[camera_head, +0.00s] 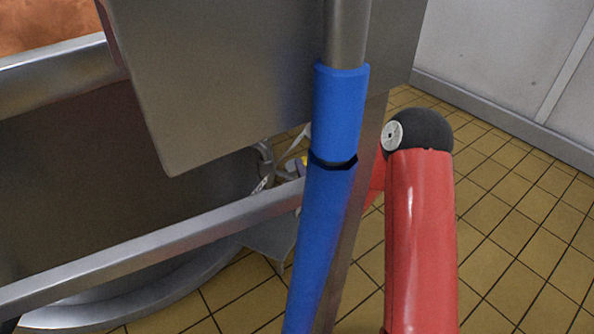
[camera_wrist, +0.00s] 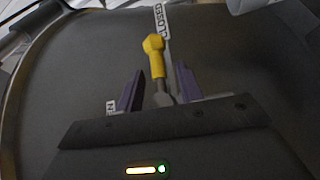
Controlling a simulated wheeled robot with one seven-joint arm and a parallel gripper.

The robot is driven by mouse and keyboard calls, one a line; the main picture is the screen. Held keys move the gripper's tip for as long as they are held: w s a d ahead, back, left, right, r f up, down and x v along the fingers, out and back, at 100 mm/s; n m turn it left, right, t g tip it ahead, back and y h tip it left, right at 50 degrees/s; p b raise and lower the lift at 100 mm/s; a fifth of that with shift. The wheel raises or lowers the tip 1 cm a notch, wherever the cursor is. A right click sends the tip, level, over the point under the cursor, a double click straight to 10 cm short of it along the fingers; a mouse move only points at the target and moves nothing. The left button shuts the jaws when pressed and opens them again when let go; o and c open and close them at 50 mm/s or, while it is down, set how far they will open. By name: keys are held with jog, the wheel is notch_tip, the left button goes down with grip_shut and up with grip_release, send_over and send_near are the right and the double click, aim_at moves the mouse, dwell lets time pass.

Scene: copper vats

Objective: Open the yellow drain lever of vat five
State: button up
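The yellow lever (camera_wrist: 154,58) shows in the wrist view, with a knobbed end and a grey stem. It points at a white label strip reading CLOSED (camera_wrist: 160,20). My gripper (camera_wrist: 159,70) is open, with one purple finger on each side of the lever and visible gaps between. A second white label (camera_wrist: 111,107) is partly hidden behind the left finger; only an N can be read. In the head view a small yellow spot (camera_head: 303,161) behind the blue pole may be the lever. My gripper is mostly hidden there. No vat number is readable.
A steel vat side (camera_head: 90,150) and a slanted metal rail (camera_head: 150,245) fill the left of the head view. A steel pole with a blue sleeve (camera_head: 338,110) stands in front. Tiled floor (camera_head: 520,240) is clear on the right, up to a pale wall (camera_head: 500,50).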

jog(key=shift+w+a+r, duration=0.1)
jog(key=shift+w, duration=0.55)
grip_shut()
